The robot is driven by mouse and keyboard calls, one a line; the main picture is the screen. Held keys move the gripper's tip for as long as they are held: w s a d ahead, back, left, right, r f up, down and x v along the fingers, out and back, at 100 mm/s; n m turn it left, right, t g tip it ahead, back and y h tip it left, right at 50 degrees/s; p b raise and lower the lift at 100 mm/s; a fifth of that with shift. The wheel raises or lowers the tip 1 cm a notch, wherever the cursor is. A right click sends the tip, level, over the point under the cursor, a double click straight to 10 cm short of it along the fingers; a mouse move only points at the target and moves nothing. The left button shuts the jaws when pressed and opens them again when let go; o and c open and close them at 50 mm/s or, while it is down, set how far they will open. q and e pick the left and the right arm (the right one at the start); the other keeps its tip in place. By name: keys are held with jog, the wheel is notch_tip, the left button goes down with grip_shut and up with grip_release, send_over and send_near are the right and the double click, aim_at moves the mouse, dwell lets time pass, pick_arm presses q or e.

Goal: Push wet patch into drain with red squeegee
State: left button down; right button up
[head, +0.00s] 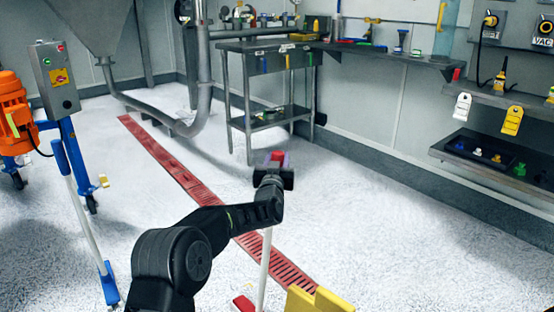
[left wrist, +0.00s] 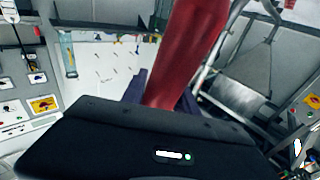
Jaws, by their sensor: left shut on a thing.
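My left gripper (head: 274,178) is shut on the red grip (head: 278,156) at the top of the red squeegee. The squeegee's white pole (head: 264,268) runs down from it, nearly upright, to a red foot (head: 243,303) at the bottom edge, partly cut off. In the left wrist view the red grip (left wrist: 180,60) rises from between the jaws. The drain (head: 188,182) is a long red grated strip in the white floor, partly hidden behind my left arm. I cannot make out a distinct wet patch; the floor shows only grey shading. My right gripper is not in view.
A blue squeegee (head: 86,220) stands at the left near an orange motor (head: 14,115) on a blue wheeled frame. A yellow object (head: 318,302) is at the bottom edge, close to the red foot. A steel table (head: 262,46) stands at the back. Floor to the right is open.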

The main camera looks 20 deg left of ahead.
pick_arm(q)
jog(key=shift+w+d+p, duration=0.35)
jog(key=shift+w+d, duration=0.2)
jog(key=shift+w, duration=0.25)
jog(key=shift+w+d+p, duration=0.3)
jog(key=shift+w+d, duration=0.25)
jog(key=shift+w, duration=0.2)
jog(key=shift+r, duration=0.1)
jog(key=w+d+p, duration=0.2)
jog(key=w, duration=0.1)
jog(key=shift+w+d+f, duration=0.1)
jog(key=shift+f, duration=0.1)
